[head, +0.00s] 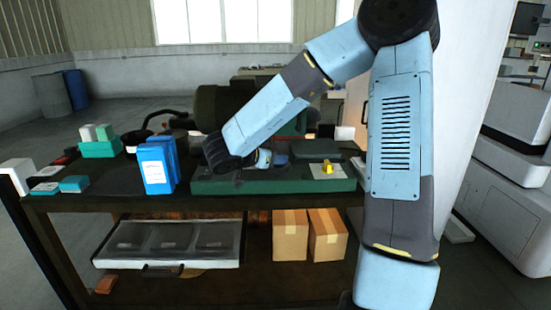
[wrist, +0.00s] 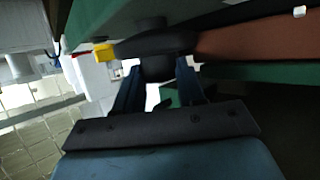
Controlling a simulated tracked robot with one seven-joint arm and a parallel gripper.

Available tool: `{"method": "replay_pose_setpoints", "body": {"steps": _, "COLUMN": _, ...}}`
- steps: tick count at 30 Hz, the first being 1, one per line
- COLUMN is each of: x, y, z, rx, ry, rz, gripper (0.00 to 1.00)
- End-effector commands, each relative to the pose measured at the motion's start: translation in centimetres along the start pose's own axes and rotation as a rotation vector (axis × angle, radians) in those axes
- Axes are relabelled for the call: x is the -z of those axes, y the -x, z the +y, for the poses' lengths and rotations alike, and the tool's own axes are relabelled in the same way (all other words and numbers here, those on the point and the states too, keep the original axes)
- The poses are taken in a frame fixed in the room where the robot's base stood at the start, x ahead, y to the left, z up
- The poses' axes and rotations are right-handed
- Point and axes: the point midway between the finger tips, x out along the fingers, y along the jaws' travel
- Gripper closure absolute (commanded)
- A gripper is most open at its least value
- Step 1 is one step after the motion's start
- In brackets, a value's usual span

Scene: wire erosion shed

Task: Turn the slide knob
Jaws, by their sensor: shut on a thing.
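The slide knob (wrist: 157,66) is a dark, rounded piece in the middle of the wrist view. It sits by a wider dark part and the green body of the machine. My gripper (wrist: 158,74) has one finger on each side of the knob and is shut on it. In the head view the machine's long green base (head: 215,186) lies on the bench. My gripper (head: 263,158) is low over that base, partly hidden by my own arm. I cannot make out the knob in the head view.
Blue containers (head: 157,166) stand on the dark bench just left of the green base. A yellow knob (head: 327,167) is on the base's right end. Small boxes (head: 99,149) are at the bench's left. Cardboard boxes (head: 290,236) and a tray (head: 165,260) are on the shelf below.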

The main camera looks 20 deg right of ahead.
Motion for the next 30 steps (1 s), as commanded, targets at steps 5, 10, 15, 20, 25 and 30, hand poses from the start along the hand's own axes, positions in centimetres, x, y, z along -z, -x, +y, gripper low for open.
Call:
{"method": "replay_pose_setpoints", "body": {"steps": 5, "x": 0.10, "y": -0.05, "z": -0.06, "rx": -0.010, "ry": -0.006, "rz": 0.002, "gripper": 0.91}}
{"method": "replay_pose_setpoints", "body": {"steps": 10, "x": 0.11, "y": -0.06, "z": -0.05, "rx": -0.010, "ry": -0.007, "rz": 0.002, "gripper": 0.91}}
{"method": "replay_pose_setpoints", "body": {"steps": 15, "x": 0.13, "y": -0.06, "z": -0.06, "rx": -0.010, "ry": -0.007, "rz": 0.002, "gripper": 0.56}}
{"method": "replay_pose_setpoints", "body": {"steps": 20, "x": 0.09, "y": -0.05, "z": -0.04, "rx": -0.009, "ry": -0.006, "rz": 0.001, "gripper": 0.41}}
{"method": "replay_pose_setpoints", "body": {"steps": 25, "x": 0.06, "y": -0.04, "z": -0.03, "rx": -0.009, "ry": -0.006, "rz": 0.001, "gripper": 0.35}}
{"method": "replay_pose_setpoints", "body": {"steps": 30, "x": 0.05, "y": 0.15, "z": -0.04, "rx": -0.009, "ry": -0.005, "rz": 0.001, "gripper": 0.35}}
